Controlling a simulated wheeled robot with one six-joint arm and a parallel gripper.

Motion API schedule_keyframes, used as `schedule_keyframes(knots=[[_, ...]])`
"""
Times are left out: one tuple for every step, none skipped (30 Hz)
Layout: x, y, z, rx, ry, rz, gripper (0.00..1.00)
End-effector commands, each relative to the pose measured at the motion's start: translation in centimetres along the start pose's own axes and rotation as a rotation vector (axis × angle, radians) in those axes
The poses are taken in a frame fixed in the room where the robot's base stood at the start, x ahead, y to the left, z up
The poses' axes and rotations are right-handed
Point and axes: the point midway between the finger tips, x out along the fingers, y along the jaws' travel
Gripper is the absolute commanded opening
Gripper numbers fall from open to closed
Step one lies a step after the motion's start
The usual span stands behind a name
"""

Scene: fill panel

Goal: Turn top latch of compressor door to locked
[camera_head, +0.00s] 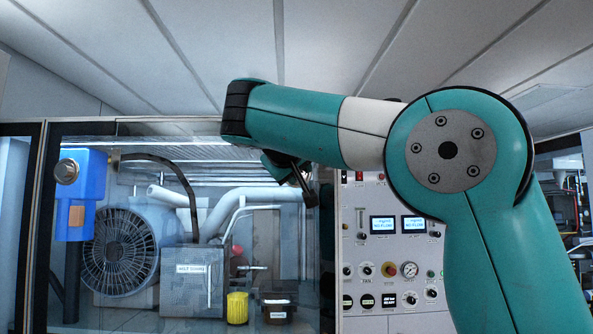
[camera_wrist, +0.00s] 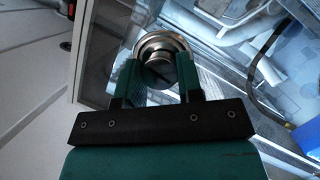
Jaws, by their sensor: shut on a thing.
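The top latch (camera_wrist: 161,47), a round silvery metal knob on a ring, sits at the edge of the glass compressor door in the wrist view. My gripper (camera_wrist: 159,70) is shut on it, one teal finger on each side. In the head view my gripper (camera_head: 307,194) is at the upper right of the compressor door (camera_head: 190,127), and the latch cannot be made out there. Behind the glass are a fan (camera_head: 119,252), pipes and a grey box. Whether the latch is at locked cannot be read.
A control panel (camera_head: 388,262) with gauges, knobs and two displays stands right of the door, close to my arm. A blue box (camera_head: 80,194) is at the upper left. A yellow cup (camera_head: 237,307) and a dark container (camera_head: 277,308) show low behind the glass.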

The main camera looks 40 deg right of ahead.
Motion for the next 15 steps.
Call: schedule_keyframes(knots=[[-0.03,-0.02,-0.07,-0.023,0.003,0.009,0.10],[-0.03,-0.02,-0.08,-0.038,0.005,0.014,0.10],[-0.03,-0.04,-0.09,-0.054,0.006,0.020,0.10],[-0.03,-0.06,-0.09,-0.067,0.006,0.024,0.10],[-0.03,-0.07,-0.08,-0.077,0.007,0.027,0.10],[-0.03,-0.07,-0.08,-0.090,0.007,0.032,0.10],[-0.04,-0.07,-0.08,-0.099,0.008,0.035,0.10],[-0.04,-0.07,-0.09,-0.106,0.008,0.038,0.10],[-0.04,-0.07,-0.09,-0.114,0.009,0.042,0.10],[-0.03,-0.07,-0.08,-0.119,0.009,0.044,0.10],[-0.03,-0.07,-0.08,-0.124,0.009,0.045,0.10],[-0.03,-0.07,-0.08,-0.129,0.009,0.047,0.10],[-0.03,-0.08,-0.08,-0.132,0.009,0.048,0.10],[-0.03,-0.08,-0.08,-0.134,0.009,0.048,0.10],[-0.03,-0.08,-0.08,-0.136,0.010,0.049,0.10]])
